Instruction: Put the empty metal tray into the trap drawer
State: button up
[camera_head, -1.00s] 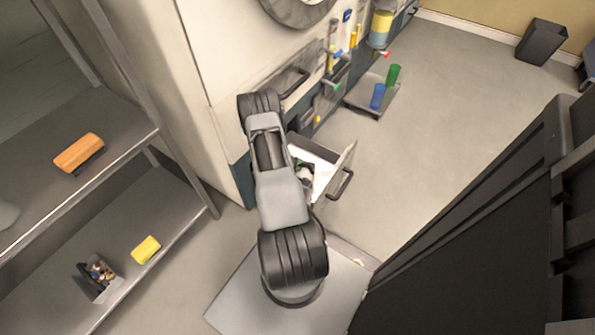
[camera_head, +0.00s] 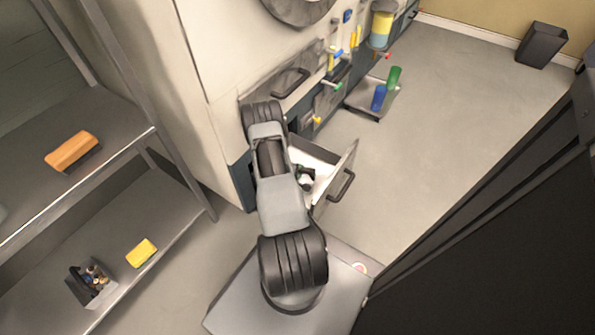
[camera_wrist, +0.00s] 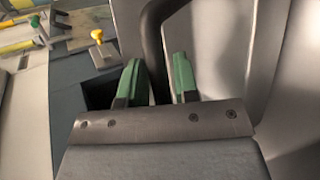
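A drawer (camera_head: 324,156) with a pale inside stands pulled out from the machine in the head view, and a black handle (camera_head: 343,186) is on its front. Dark and white shapes inside are partly hidden by my arm, and I cannot tell what they are. I cannot make out an empty metal tray for certain. In the wrist view my gripper (camera_wrist: 160,82) has its two green fingers apart. A dark curved bar (camera_wrist: 153,40) runs between or just behind them, close to the left finger, before a grey metal surface (camera_wrist: 222,55).
A low tray (camera_head: 362,105) by the machine holds blue and green cups. A large dark body fills the right. Open floor (camera_head: 430,150) lies between.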

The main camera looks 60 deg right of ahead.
jog(key=shift+o, duration=1.2)
jog(key=shift+r, duration=0.15)
